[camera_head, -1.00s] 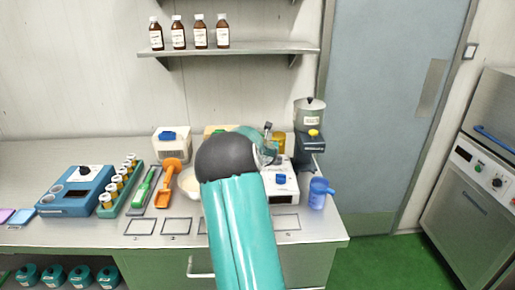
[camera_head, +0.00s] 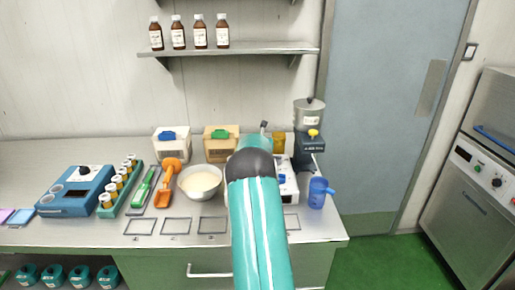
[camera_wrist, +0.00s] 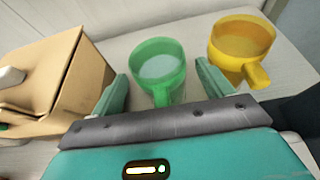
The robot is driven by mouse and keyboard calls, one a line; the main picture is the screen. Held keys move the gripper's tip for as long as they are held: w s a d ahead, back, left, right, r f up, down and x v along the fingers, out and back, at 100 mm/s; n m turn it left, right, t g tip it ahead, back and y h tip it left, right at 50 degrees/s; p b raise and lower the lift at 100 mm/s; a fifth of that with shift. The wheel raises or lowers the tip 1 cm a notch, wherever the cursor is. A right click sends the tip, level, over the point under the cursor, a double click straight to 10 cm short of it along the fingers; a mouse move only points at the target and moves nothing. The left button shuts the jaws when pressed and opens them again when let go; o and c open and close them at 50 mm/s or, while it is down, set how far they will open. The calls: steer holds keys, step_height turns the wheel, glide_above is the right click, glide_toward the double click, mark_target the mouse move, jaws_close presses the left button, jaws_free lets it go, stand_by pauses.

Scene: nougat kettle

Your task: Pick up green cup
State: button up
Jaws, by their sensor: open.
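The green cup (camera_wrist: 158,66) stands upright in the wrist view, with its handle toward my gripper and a pale inside. My gripper (camera_wrist: 160,82) is open, with one finger to the left of the cup and one to the right. The near part of the cup lies between the fingers, and I cannot tell whether either finger touches it. In the head view my own arm hides the green cup and the gripper's fingers.
A yellow cup (camera_wrist: 243,50) stands close right of the green cup; a cardboard box (camera_wrist: 62,82) is at left. In the head view, a white bowl (camera_head: 199,182), orange scoop (camera_head: 166,184), blue jug (camera_head: 318,192) and grinder (camera_head: 309,128) crowd the counter (camera_head: 100,234).

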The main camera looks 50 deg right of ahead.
steer(key=shift+r, duration=0.1)
steer(key=c, duration=1.2)
